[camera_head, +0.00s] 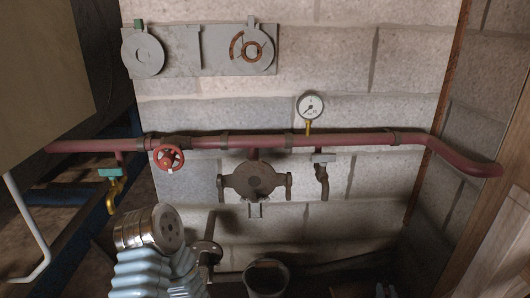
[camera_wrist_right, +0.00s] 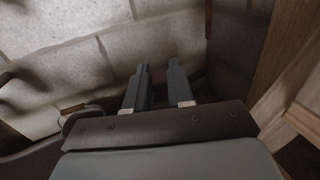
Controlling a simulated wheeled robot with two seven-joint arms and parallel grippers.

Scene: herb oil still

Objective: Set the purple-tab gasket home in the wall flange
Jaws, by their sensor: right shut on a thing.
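My right gripper shows in the right wrist view (camera_wrist_right: 160,78), two dark fingers pointing away from the camera. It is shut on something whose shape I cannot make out. In the head view only a small pale bit shows at the bottom right edge, perhaps part of it. No purple tab is visible. A round brown flange-like fitting (camera_head: 255,181) sits on the wall below the red pipe. A grey wall plate (camera_head: 190,66) above it carries a grey disc with a green tab (camera_head: 143,54) and a grey round piece with orange-brown arcs (camera_head: 252,49). My left gripper is out of view.
The red pipe (camera_head: 350,138) crosses the wall, with a gauge (camera_head: 311,106) and a red handwheel (camera_head: 168,158). A metal-ended, pale blue ribbed piece (camera_head: 153,272) stands at the lower left, near a pipe flange (camera_head: 207,251) and dark pot (camera_head: 267,277). Wood borders the right.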

